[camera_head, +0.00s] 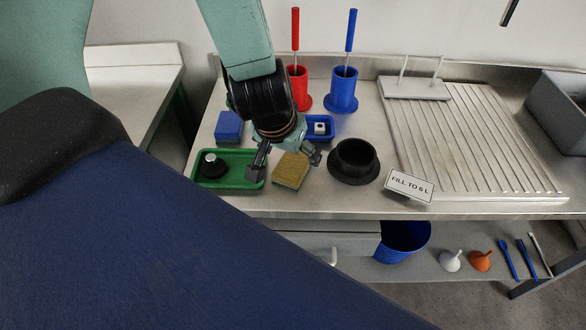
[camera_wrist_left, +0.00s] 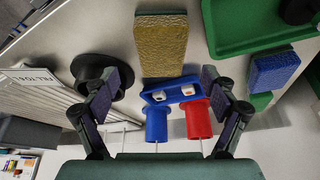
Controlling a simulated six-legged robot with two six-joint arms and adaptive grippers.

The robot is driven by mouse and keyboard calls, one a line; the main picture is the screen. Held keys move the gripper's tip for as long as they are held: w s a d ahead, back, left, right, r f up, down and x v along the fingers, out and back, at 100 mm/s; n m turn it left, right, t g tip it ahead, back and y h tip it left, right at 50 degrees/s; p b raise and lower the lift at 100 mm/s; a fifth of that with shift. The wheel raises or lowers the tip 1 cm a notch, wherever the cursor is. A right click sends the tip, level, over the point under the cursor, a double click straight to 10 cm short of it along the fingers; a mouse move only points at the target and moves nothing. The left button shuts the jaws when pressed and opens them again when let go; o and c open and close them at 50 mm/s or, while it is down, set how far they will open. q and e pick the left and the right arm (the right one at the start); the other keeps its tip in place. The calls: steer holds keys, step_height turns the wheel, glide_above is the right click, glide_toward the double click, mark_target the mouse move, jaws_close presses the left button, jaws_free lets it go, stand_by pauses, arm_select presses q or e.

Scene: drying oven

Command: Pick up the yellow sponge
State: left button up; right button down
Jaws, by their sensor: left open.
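The yellow sponge (camera_head: 291,171) lies on the steel counter between the green tray and the black round holder; a green layer shows at its lower edge. In the left wrist view the yellow sponge (camera_wrist_left: 162,45) shows at top centre, its upper face unobstructed. My left gripper (camera_head: 286,164) is open above it, with one finger over the tray's right end and the other at the sponge's right side. In the left wrist view the gripper's fingers (camera_wrist_left: 166,84) are spread wide, with nothing between them. The gripper hides part of the sponge's far side in the head view. My right gripper is not in view.
Around the sponge are the green tray (camera_head: 227,184) with a black knob, a blue sponge (camera_head: 229,126), a small blue tray (camera_head: 330,127) and the black holder (camera_head: 353,161). Red (camera_head: 301,90) and blue (camera_head: 342,92) cups stand behind. A sign (camera_head: 408,187) and ribbed drainboard (camera_head: 480,140) are right.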

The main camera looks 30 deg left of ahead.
mark_target(292, 164)
arm_select(q)
steer(key=shift+w+f, duration=0.25)
steer(key=shift+f, duration=0.05)
steer(key=shift+w+f+b, duration=0.1)
steer(key=shift+f+b, duration=0.2)
steer(key=shift+f, duration=0.05)
steer(key=b+x, duration=0.1)
steer(key=x, duration=0.1)
steer(key=b+x, duration=0.1)
steer(key=shift+a+f+b, duration=0.15)
steer(key=shift+f+b, duration=0.15)
steer(key=shift+f, duration=0.15)
steer(key=shift+w+f, duration=0.15)
steer(key=shift+s, duration=0.25)
steer(key=shift+w+f, duration=0.2)
steer(key=shift+s+r, duration=0.1)
steer(key=shift+s, duration=0.05)
steer(key=shift+c, duration=0.2)
